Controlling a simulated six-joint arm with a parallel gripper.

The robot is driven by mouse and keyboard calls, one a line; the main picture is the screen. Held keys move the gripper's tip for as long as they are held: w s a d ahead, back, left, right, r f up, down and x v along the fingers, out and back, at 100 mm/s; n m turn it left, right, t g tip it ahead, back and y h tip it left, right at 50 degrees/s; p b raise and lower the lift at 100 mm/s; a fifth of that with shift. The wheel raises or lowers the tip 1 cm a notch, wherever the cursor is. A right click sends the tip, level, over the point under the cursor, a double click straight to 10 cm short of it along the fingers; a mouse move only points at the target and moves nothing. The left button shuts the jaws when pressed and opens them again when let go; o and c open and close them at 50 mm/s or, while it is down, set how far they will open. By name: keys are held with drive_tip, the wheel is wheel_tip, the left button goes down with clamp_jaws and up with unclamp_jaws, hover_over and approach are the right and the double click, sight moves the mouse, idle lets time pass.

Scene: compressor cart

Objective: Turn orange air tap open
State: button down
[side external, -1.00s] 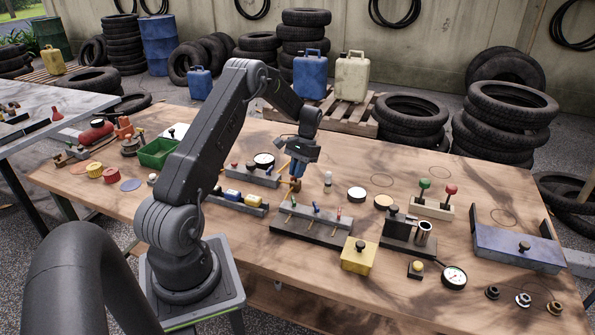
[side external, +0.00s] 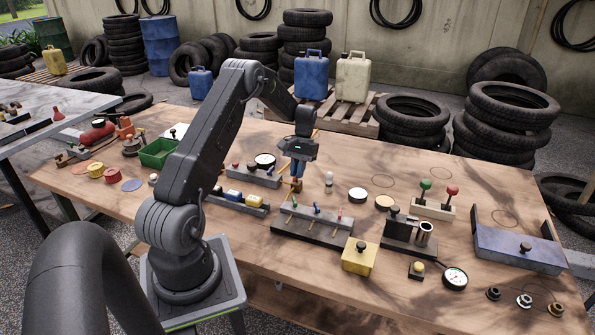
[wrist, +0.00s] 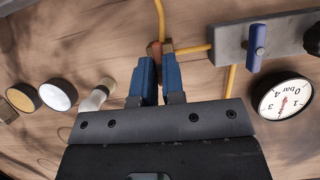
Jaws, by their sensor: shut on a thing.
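My gripper (side external: 297,181) points down at the bench, beside the right end of a grey block (side external: 252,176). In the wrist view its two blue fingers (wrist: 159,68) are close together around a small orange-brown tap part (wrist: 155,48). Most of that part is hidden by the fingers. Yellow-orange pipe (wrist: 192,49) runs from the tap to the grey block, and another length runs up past the fingers. A blue lever (wrist: 258,40) stands on the grey block. A round pressure gauge (wrist: 284,98) shows a red needle.
A dark rack (side external: 310,230) with small coloured levers stands close in front of my gripper. A white bottle (side external: 328,181) and two round discs are to its right. A yellow box (side external: 359,256) is at the front. Bare wood lies toward the back right.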

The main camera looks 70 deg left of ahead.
drive_tip(key=c, duration=1.2)
unclamp_jaws()
drive_tip(key=v, duration=1.4)
drive_tip(key=shift+d, duration=0.1)
